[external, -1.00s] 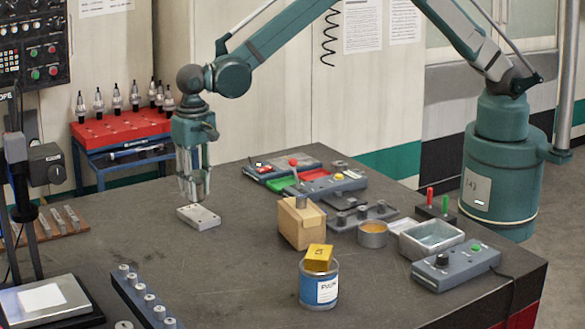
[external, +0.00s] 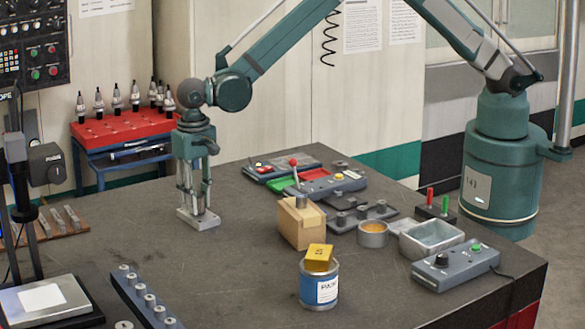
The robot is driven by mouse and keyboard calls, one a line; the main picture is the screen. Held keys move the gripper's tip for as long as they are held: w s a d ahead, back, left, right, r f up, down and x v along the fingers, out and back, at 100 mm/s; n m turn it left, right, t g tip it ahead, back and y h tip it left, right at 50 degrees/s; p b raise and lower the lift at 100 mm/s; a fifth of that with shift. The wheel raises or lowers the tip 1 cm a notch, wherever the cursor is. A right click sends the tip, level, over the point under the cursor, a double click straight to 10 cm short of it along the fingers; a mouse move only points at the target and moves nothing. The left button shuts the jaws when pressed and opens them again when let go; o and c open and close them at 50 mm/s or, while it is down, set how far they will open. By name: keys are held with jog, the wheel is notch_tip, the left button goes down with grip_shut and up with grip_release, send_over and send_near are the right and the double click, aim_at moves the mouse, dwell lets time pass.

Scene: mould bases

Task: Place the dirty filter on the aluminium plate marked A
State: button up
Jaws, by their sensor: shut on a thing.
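My gripper (external: 198,212) points straight down at the left middle of the bench. Its fingertips are down at a small pale metal block (external: 211,223) with holes in its top, which lies flat on the bench. The fingers are shut and seem to grip this block; they hide part of its top. I cannot make out a separate item between the fingers. No dirty filter can be told for certain, and no letter A is readable on any plate.
A dark rail with pegs (external: 141,298) lies in front. Bench around my gripper is clear.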

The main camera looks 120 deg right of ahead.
aim_at(199, 193)
jog(key=shift+f, duration=0.15)
jog(key=o, duration=0.9)
notch_tip(199, 193, up, 12)
jog(key=shift+r+b, duration=0.2)
jog(key=shift+b, duration=0.65)
